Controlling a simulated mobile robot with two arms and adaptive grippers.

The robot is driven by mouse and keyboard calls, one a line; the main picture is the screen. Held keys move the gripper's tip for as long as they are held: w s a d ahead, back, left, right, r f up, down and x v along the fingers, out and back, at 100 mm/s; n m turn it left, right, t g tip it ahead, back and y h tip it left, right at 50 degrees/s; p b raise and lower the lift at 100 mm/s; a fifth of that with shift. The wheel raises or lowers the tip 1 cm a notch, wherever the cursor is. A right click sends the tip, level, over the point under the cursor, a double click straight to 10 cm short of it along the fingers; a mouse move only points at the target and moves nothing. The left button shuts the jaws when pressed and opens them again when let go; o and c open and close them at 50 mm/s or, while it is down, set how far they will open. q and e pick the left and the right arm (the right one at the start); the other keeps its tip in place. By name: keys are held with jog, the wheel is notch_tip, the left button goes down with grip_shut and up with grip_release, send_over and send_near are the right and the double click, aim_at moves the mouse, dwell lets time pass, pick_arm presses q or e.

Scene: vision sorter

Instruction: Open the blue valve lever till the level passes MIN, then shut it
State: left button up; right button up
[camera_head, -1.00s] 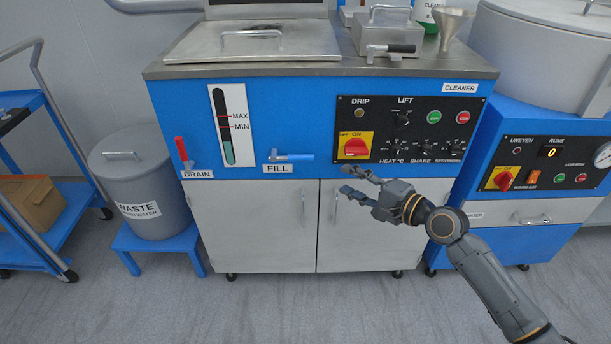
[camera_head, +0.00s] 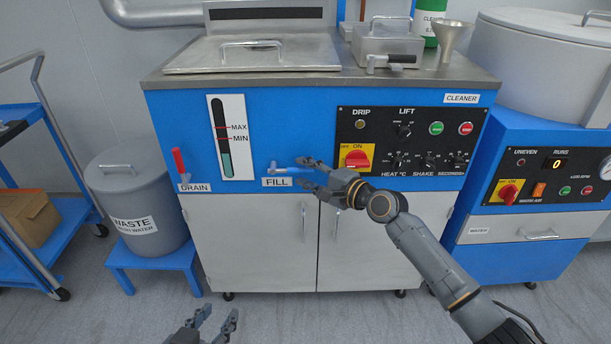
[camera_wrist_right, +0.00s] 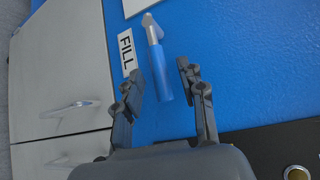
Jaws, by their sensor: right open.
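The blue FILL lever (camera_wrist_right: 159,74) lies ahead of my open right gripper (camera_wrist_right: 160,85) in the right wrist view, its blue handle end reaching between the fingertips without visible contact. In the head view my right gripper (camera_head: 308,172) covers most of the handle; the grey valve body (camera_head: 274,169) shows above the FILL label (camera_head: 278,182). The level gauge (camera_head: 228,137) has MAX and MIN marks, and its pale green liquid (camera_head: 227,165) stands a little below the MIN line. My left gripper (camera_head: 207,318) shows at the bottom edge, fingers apart, empty, over the floor.
A red DRAIN lever (camera_head: 179,161) stands upright left of the gauge. The control panel (camera_head: 411,112) with knobs and buttons is just right of and above my right gripper. Cabinet door handles (camera_head: 303,222) stick out below. The waste bin (camera_head: 140,203) stands at left.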

jog(key=shift+w+a, duration=0.2)
pick_arm(q)
jog(key=shift+w+d+r+t, duration=0.1)
jog(key=shift+w+r+t, duration=0.2)
jog(key=shift+r, duration=0.1)
jog(key=shift+s, duration=0.1)
pick_arm(e)
jog(key=shift+c, duration=0.2)
grip_shut()
